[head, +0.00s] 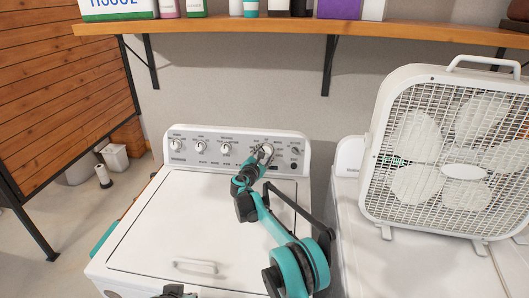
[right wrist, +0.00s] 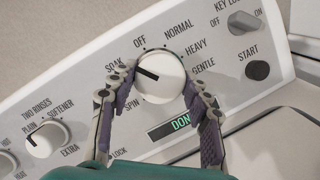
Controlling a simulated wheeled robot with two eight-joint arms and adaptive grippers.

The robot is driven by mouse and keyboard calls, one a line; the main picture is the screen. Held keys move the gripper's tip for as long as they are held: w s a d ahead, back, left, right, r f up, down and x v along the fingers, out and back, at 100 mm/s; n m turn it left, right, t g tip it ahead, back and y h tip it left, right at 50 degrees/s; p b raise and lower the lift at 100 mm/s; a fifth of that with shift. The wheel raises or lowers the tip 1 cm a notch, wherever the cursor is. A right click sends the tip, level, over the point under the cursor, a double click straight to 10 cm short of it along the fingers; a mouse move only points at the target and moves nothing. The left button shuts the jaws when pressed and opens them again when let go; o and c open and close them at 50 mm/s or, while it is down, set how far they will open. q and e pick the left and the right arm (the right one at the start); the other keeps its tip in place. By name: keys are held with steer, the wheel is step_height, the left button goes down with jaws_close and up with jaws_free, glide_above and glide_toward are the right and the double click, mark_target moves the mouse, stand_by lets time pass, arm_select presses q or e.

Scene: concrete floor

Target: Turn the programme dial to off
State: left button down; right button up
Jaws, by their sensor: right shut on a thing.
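The programme dial (right wrist: 166,88) is a round white knob with a black pointer line, on the washer's sloped control panel (right wrist: 85,100). The pointer is toward the left, near SOAK; OFF is printed above the dial, a little further clockwise. My right gripper (right wrist: 160,70) is shut on the dial, one finger on each side. In the head view my right gripper (head: 262,153) reaches the right part of the panel and covers most of the dial. A dark piece at the bottom edge looks like my left gripper (head: 175,291); its fingers cannot be made out.
The washer's closed lid (head: 160,230) lies in front of the panel. A START button (right wrist: 257,70), a KEY LOCK knob (right wrist: 242,22) and a rinse knob (right wrist: 45,138) flank the dial. A box fan (head: 462,170) stands at right. A wooden shelf (head: 230,26) runs above.

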steer(key=m+g+p, duration=0.1)
steer(key=m, duration=0.3)
steer(key=shift+r+h+p, duration=0.2)
steer(key=shift+h+p, duration=0.1)
steer(key=shift+h, duration=0.1)
steer(key=shift+m+g+p, duration=0.5)
steer(key=shift+m+p, duration=0.15)
steer(key=shift+m, duration=1.05)
steer(key=shift+f, duration=0.1)
steer(key=o, duration=1.2)
steer(key=shift+w, duration=0.1)
steer(key=shift+c, duration=0.2)
steer(key=v, duration=1.2)
